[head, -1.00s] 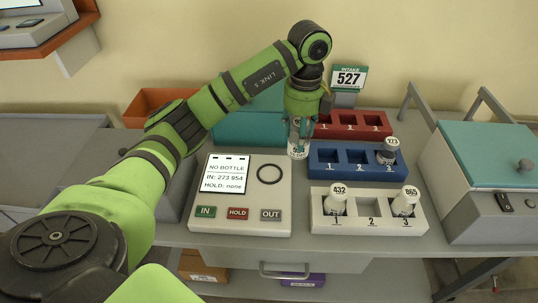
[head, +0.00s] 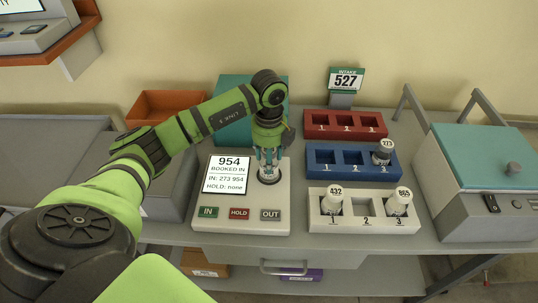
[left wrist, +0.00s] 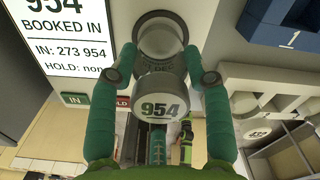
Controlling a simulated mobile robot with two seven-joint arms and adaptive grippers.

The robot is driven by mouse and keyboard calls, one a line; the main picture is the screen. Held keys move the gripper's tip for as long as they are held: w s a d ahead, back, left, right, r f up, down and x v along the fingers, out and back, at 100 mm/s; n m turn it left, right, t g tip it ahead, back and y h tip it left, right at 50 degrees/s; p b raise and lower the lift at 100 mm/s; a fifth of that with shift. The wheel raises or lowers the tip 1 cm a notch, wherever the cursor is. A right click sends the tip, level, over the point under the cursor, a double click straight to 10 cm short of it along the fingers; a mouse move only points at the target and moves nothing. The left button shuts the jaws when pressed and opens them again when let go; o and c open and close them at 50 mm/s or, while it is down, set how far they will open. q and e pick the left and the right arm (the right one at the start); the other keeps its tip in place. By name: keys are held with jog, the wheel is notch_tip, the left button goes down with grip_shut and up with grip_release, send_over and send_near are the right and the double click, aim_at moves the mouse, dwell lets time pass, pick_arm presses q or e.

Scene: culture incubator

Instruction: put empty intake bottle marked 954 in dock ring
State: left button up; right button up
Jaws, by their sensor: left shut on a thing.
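The bottle marked 954 (left wrist: 160,108) shows its white cap toward the left wrist camera, between the green fingers. My left gripper (head: 268,160) is shut on it, above the dock ring (head: 269,179) on the white dock panel (head: 240,228). The fingers hide most of the bottle in the head view. Its lower end appears at or inside the ring, but I cannot tell whether it is fully seated. The dock screen (head: 228,174) reads 954 BOOKED IN, IN: 273 954, HOLD: none. My right gripper is not in view.
To the right stand a white rack (head: 345,228) with bottles 432 and 865, a blue rack (head: 350,176) with bottle 273, and an empty red rack (head: 345,132). An intake sign (head: 345,80) reads 527. A teal-lidded machine (head: 485,155) stands at the far right.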

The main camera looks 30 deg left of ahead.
pick_arm(q)
jog(key=shift+f, duration=0.1)
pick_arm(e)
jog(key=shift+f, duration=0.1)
pick_arm(q)
jog(key=o, duration=1)
jog(key=shift+c, duration=0.2)
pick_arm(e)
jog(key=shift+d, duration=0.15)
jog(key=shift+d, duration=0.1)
pick_arm(q)
notch_tip(320, 180, up, 7)
jog(key=b, duration=0.2)
jog(key=shift+w+r+b, duration=0.1)
jog(key=shift+r+b, duration=0.1)
jog(key=shift+b, duration=0.1)
jog(key=shift+r, duration=2.45)
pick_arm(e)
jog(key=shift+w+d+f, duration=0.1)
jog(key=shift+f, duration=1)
